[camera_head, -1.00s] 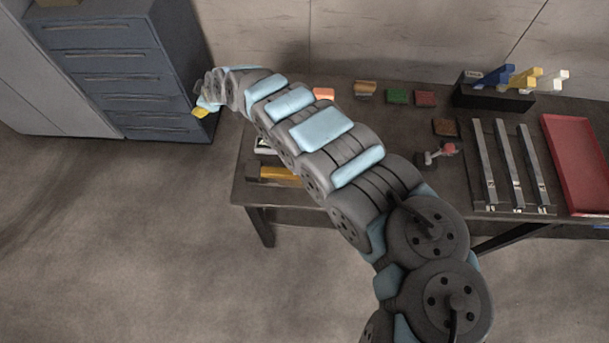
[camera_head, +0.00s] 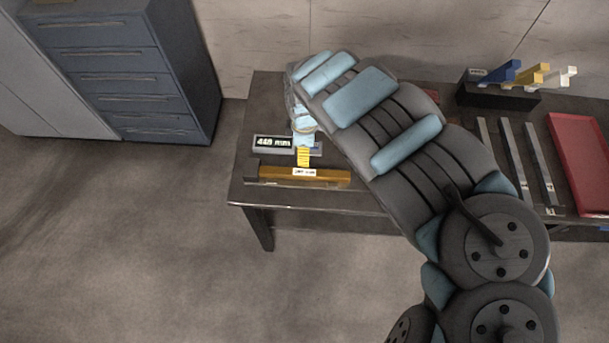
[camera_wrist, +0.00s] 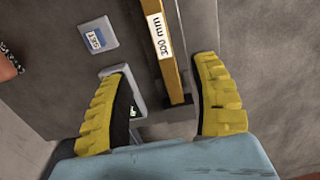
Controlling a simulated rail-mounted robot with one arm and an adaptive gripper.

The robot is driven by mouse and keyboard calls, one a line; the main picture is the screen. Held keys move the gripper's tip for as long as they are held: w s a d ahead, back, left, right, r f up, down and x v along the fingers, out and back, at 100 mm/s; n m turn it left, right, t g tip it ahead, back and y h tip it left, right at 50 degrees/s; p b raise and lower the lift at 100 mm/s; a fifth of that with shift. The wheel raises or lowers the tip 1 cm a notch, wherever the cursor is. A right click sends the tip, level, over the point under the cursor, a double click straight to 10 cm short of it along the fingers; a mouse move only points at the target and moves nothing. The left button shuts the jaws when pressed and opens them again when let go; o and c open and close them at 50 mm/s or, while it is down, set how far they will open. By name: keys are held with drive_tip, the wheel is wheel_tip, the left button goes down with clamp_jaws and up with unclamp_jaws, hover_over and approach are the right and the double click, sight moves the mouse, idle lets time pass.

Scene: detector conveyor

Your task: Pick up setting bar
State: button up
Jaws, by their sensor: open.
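The setting bar, taken to be the long orange-yellow bar (camera_head: 335,178) with a white label, lies near the front left edge of the table. In the wrist view the bar (camera_wrist: 180,78) shows its label, which seems to read "300 mm" or "100 mm". It runs from the top edge down to between my finger tips. My gripper (camera_wrist: 163,70) is open with yellow padded fingers apart on either side of the bar's near end; nothing is held. In the head view my gripper (camera_head: 304,155) is just behind the bar, above the table. Contact cannot be told.
A display block (camera_head: 272,142) stands left of my gripper; a small grey block with a blue label (camera_wrist: 97,36) lies beside the bar. Metal bars (camera_head: 513,155), a red tray (camera_head: 553,165) and a black holder (camera_head: 490,97) are on the right. A drawer cabinet (camera_head: 120,65) stands left.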

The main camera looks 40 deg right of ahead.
sight(305, 172)
wheel_tip(305, 172, down, 13)
drive_tip(key=b, duration=0.3)
drive_tip(key=shift+a, duration=0.15)
drive_tip(key=shift+f, duration=0.7)
clamp_jaws()
